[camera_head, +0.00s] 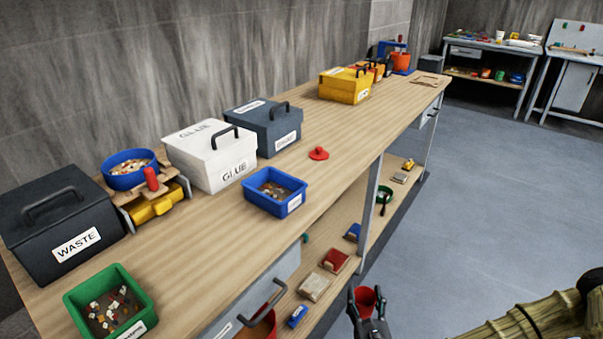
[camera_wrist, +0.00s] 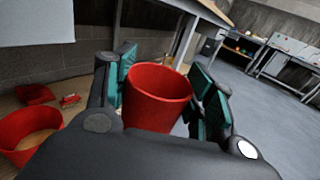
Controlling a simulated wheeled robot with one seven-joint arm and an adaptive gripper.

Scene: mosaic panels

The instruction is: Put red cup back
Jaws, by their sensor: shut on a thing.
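A small red cup (camera_wrist: 157,98) is between the teal-padded fingers of my gripper (camera_wrist: 160,85) in the wrist view. The cup is open at the top and looks empty. In the head view the cup (camera_head: 367,300) and my gripper (camera_head: 368,305) are at the bottom, in front of the bench's lower shelf. My gripper is shut on the cup. Another red container (camera_wrist: 28,135) stands on the shelf at the left of the wrist view; it also shows partly in the head view (camera_head: 258,328), cut by the lower edge.
The wooden bench (camera_head: 215,260) holds labelled boxes, a blue tray (camera_head: 275,192), a green tray (camera_head: 110,302) and a red lid-like piece (camera_head: 319,153). The lower shelf holds a red box (camera_head: 335,261) and other small items. Open grey floor (camera_head: 500,190) lies to the right.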

